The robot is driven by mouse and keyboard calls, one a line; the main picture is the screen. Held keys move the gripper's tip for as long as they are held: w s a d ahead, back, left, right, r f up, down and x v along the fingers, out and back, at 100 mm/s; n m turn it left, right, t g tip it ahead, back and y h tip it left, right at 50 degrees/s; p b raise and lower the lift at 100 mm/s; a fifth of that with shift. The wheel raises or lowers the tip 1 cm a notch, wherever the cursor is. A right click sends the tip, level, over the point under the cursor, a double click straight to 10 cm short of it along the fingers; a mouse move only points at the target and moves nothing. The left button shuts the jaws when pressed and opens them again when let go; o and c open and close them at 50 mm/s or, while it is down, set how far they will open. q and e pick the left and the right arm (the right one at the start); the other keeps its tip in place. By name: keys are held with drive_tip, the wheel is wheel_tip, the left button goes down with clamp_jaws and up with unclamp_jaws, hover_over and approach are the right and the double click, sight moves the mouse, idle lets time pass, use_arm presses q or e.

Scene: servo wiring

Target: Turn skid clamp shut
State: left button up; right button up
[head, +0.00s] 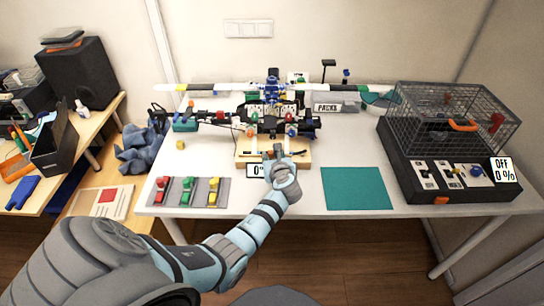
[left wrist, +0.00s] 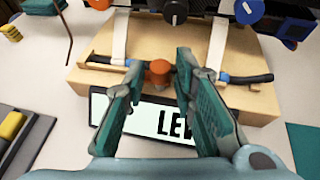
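In the left wrist view the wooden block (left wrist: 228,98) carries a dark bar with blue sections (left wrist: 105,67) and an orange knob (left wrist: 158,72), which looks like the skid clamp. My left gripper (head: 278,153) is over the front of the stand. In the left wrist view its teal fingers (left wrist: 160,62) are apart, one on each side of the knob, with visible gaps. My right gripper is not in view.
A label plate (left wrist: 155,118) is partly hidden behind my fingers. A grey tray with coloured pieces (head: 188,191) lies front left. A teal mat (head: 356,188) lies right, beside a black box with a wire cage (head: 455,112). White table is clear around the mat.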

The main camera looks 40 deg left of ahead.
use_arm(q)
clamp_jaws()
